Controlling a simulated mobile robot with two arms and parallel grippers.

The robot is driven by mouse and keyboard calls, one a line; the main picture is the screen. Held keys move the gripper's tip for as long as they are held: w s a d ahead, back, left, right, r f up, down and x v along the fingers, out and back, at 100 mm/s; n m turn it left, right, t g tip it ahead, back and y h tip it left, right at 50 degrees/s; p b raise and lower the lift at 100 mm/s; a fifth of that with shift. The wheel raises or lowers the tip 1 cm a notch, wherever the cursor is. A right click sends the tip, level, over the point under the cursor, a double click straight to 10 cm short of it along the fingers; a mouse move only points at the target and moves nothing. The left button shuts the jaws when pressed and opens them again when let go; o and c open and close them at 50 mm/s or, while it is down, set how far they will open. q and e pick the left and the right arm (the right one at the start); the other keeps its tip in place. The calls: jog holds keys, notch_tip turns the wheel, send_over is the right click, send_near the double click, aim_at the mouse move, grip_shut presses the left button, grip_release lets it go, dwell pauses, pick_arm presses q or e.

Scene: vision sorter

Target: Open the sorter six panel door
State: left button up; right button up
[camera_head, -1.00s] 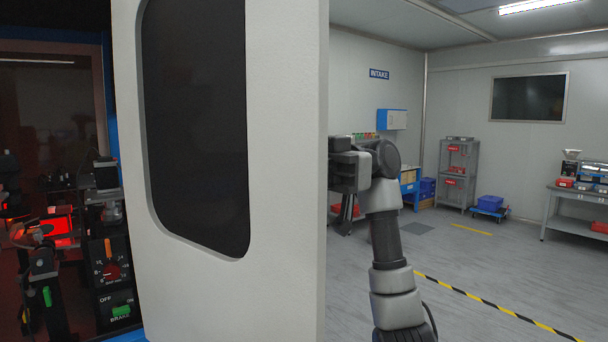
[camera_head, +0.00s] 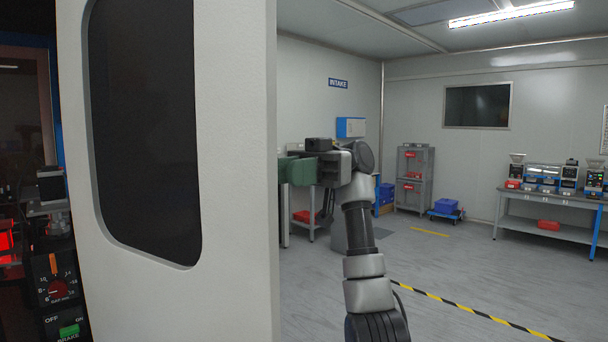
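The sorter door (camera_head: 235,170) is a tall white panel with a dark rounded window (camera_head: 145,130), and it fills the left-centre of the head view. It stands swung away from the sorter's dark interior (camera_head: 30,150), which shows at the far left. My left gripper is not in view. The door's handle is not visible.
A grey shelf (camera_head: 413,180), a blue bin (camera_head: 446,205) and a workbench (camera_head: 550,210) stand far back. The floor (camera_head: 450,265) right of my arm is clear.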

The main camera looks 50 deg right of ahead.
jog(key=shift+d, duration=1.9)
jog(key=shift+w, duration=0.1)
